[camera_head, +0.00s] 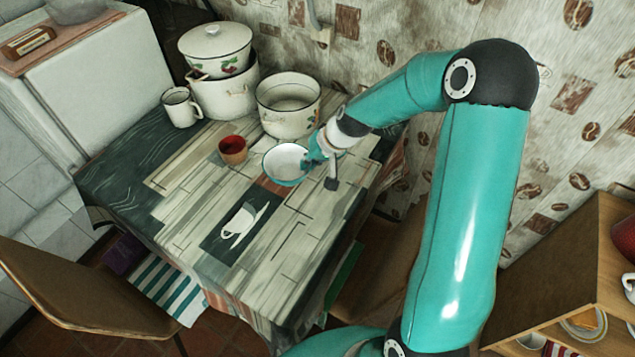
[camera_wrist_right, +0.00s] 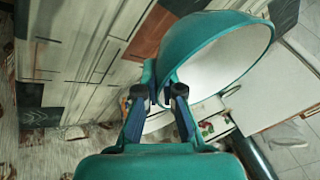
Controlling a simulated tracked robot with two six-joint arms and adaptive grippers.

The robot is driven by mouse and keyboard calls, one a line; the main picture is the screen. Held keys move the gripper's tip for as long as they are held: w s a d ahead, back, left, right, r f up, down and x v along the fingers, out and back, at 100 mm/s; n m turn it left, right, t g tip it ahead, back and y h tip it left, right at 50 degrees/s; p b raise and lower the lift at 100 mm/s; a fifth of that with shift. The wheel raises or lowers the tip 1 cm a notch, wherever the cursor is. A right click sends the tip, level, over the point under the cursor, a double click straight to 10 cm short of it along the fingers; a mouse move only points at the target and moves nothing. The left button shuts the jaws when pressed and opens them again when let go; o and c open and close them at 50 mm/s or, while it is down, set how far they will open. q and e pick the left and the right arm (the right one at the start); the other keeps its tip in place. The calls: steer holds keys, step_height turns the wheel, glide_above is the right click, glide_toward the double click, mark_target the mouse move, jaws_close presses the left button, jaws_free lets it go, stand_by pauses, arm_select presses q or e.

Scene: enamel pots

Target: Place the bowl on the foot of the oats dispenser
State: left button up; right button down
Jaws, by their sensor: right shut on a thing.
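The bowl (camera_head: 285,162), white inside and teal outside, is over the far right part of the table. My right gripper (camera_head: 314,160) is shut on the bowl's right edge. In the right wrist view, the bowl (camera_wrist_right: 215,55) opens to the right, and the gripper fingers (camera_wrist_right: 162,97) close on its near wall. I cannot tell whether the bowl touches the tabletop. I cannot make out an oats dispenser in either view. My left gripper is not in view.
A red-brown cup (camera_head: 233,155) stands left of the bowl on the table (camera_head: 175,190). Behind are an open enamel pot (camera_head: 288,122), a larger pot (camera_head: 222,100) with a lidded one (camera_head: 215,60) on it, and a white mug (camera_head: 181,110). The table's front is clear.

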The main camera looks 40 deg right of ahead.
steer(key=s+d+r+m+h+p, duration=0.2)
steer(key=d+r+m+p, duration=0.1)
steer(key=d+r, duration=0.35)
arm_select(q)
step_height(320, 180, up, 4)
arm_select(e)
steer(key=f+b, duration=0.2)
steer(key=f, duration=0.3)
steer(key=f+b, duration=0.3)
steer(key=f, duration=0.2)
steer(key=f+b, duration=0.2)
steer(key=f, duration=0.3)
steer(key=shift+s+d+f, duration=0.1)
steer(key=shift+d+f, duration=0.25)
arm_select(q)
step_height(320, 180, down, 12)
steer(key=b, duration=0.5)
arm_select(e)
step_height(320, 180, down, 5)
steer(key=shift+f, duration=0.1)
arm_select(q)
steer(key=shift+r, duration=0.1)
arm_select(e)
steer(key=shift+f, duration=0.1)
steer(key=c, duration=1.3)
jaws_free()
